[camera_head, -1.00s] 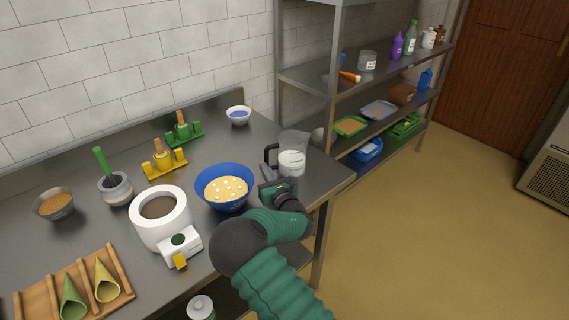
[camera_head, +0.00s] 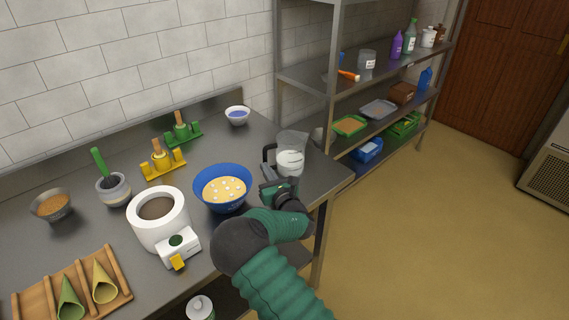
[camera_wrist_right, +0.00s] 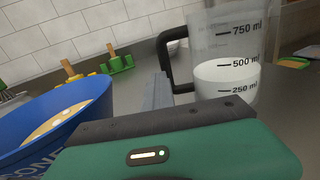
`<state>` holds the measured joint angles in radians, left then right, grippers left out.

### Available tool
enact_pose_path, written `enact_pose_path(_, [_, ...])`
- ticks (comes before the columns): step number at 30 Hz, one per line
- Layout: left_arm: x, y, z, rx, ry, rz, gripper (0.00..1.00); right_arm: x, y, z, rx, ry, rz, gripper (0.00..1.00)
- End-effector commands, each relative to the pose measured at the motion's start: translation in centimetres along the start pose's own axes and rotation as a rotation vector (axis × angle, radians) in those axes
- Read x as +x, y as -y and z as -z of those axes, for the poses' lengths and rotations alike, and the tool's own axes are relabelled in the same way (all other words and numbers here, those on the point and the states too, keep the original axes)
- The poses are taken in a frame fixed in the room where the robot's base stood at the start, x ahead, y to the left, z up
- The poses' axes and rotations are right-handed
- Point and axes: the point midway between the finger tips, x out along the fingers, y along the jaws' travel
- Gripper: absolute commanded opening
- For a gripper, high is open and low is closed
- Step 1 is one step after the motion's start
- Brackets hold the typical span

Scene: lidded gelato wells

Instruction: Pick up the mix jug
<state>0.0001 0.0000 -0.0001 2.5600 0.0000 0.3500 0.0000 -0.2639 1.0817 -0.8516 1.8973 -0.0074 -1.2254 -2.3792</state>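The mix jug (camera_head: 290,158) is clear, with a black handle on its left side and white contents. It stands upright on the steel counter near its right end. It also shows in the right wrist view (camera_wrist_right: 228,60), with volume marks and the handle towards the left. My right gripper (camera_head: 267,172) is low over the counter, in front of the handle and close to it. In the right wrist view its grey fingers (camera_wrist_right: 158,92) appear just left of the handle's lower part. I see no grip on the handle, and the finger gap is unclear. My left gripper is out of view.
A blue bowl (camera_head: 201,197) of yellow mix stands close left of my right gripper. A white machine (camera_head: 145,231) and a cone rack (camera_head: 120,270) are further left. A small bowl (camera_head: 237,117) stands behind. Metal shelving (camera_head: 333,100) rises beyond the counter's right end.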

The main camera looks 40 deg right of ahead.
Motion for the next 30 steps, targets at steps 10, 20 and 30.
enact_pose_path(10, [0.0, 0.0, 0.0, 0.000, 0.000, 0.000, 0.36, 0.0, -0.1, 0.0, -0.001, 0.000, 0.000, 0.31])
enact_pose_path(20, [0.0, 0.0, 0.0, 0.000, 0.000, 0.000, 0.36, 0.0, 0.0, 0.0, 0.000, 0.000, 0.000, 0.41])
enact_pose_path(30, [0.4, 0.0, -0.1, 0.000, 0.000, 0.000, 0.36, -4.4, 0.0, 0.4, -0.002, -0.004, 0.001, 0.41])
